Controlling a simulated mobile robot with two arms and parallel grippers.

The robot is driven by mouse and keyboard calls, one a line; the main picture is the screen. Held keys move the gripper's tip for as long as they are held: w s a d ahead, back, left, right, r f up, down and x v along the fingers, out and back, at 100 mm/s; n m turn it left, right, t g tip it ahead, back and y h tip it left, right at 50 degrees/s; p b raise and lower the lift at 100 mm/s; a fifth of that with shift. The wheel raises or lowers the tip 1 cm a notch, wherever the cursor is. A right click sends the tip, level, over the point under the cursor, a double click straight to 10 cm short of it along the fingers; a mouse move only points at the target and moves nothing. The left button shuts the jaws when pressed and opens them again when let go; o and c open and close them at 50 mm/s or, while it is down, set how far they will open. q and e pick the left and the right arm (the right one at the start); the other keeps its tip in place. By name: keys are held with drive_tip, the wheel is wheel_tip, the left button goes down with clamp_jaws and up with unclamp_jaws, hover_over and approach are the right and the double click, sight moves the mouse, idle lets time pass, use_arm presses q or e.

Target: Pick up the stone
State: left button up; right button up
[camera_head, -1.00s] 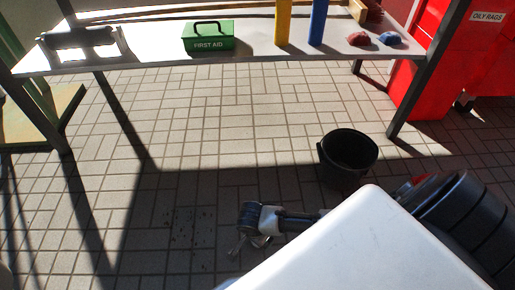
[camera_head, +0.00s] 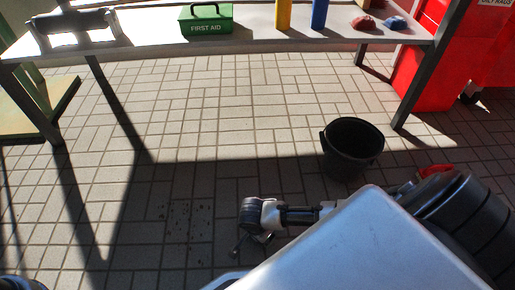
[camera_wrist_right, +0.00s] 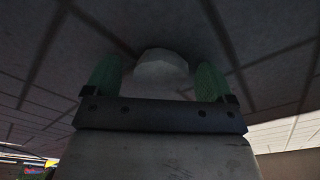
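The stone (camera_wrist_right: 161,66) is a pale, rounded lump on the dark tiled floor in the right wrist view. It lies between the two green fingers of my right gripper, with a visible gap on each side. My right gripper is open. In the head view my right gripper (camera_head: 250,246) hangs low over the shaded floor, near the bottom middle. I cannot make out the stone in the head view. My left gripper is not in view.
A black bucket (camera_head: 352,150) stands on the floor right of my right gripper. A workbench (camera_head: 262,36) behind carries a green first aid box (camera_head: 206,20), yellow and blue upright objects, and red and blue lumps. A red bin (camera_head: 425,80) stands at the right. The middle floor is clear.

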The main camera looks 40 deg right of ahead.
drive_tip(key=c, duration=0.9)
drive_tip(key=shift+r, duration=0.1)
